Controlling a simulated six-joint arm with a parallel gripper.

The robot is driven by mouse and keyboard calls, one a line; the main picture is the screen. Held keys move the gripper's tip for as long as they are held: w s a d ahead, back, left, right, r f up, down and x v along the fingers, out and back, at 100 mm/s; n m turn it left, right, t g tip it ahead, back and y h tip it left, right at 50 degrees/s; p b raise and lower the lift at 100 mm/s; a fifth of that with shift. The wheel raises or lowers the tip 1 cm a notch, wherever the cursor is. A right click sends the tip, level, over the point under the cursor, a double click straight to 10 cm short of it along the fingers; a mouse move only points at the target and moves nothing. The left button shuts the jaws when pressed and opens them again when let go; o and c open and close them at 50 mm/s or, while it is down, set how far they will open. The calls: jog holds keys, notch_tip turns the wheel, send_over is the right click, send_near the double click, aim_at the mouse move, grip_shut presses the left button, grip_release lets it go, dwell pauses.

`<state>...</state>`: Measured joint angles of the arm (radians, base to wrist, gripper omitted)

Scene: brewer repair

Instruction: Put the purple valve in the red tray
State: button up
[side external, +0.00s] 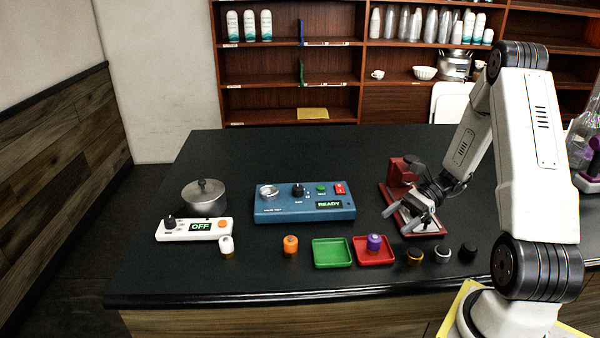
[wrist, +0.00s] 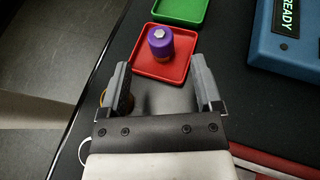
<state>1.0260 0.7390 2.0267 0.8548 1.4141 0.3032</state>
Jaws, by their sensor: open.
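The purple valve (side external: 375,242) stands upright in the red tray (side external: 386,260) on the dark counter. It has a purple cap with a light top and an orange-brown lower part. In the wrist view the purple valve (wrist: 160,40) stands inside the red tray (wrist: 150,68), apart from my fingers. My gripper (side external: 402,213) is open and empty, above the counter behind and to the right of the tray in the side view. Its two fingers (wrist: 160,80) show spread apart in the wrist view.
A green tray (side external: 320,258) adjoins the red tray. Orange (side external: 290,246) and white (side external: 227,246) valves stand to the left. Several dark-capped parts (side external: 442,254) stand to the right. A blue READY box (side external: 290,208), a white OFF unit (side external: 175,234), a pot (side external: 204,203) and a red fixture (side external: 398,172) stand behind.

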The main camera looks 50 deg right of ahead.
jog(key=shift+s+d+r, duration=0.2)
jog(key=shift+d+r, duration=0.05)
jog(key=shift+d, duration=0.25)
jog(key=shift+w+a+n+g, duration=0.1)
jog(key=shift+a+n+g, duration=0.2)
jog(key=shift+a+g, duration=0.15)
jog(key=a+n+g+h, duration=0.2)
jog(key=a+n, duration=0.1)
jog(key=a+n+g+h, duration=0.2)
jog(key=a+n, duration=0.1)
jog(key=a+n+g+h, duration=0.2)
jog(key=a+n, duration=0.1)
jog(key=shift+a+f+n+h, duration=0.2)
jog(key=shift+n+h, duration=0.1)
jog(key=shift+n, duration=0.1)
jog(key=w+a+r+n+t+h, duration=0.1)
jog(key=a+n+t+h, duration=0.1)
jog(key=n, duration=0.4)
jog(key=w+a+r+n+t+h, duration=0.1)
jog(key=a+r+n+t+h, duration=0.1)
jog(key=a+n, duration=0.4)
jog(key=shift+a+r+h, duration=0.25)
jog(key=shift+a+h, duration=0.1)
jog(key=shift+h, duration=0.55)
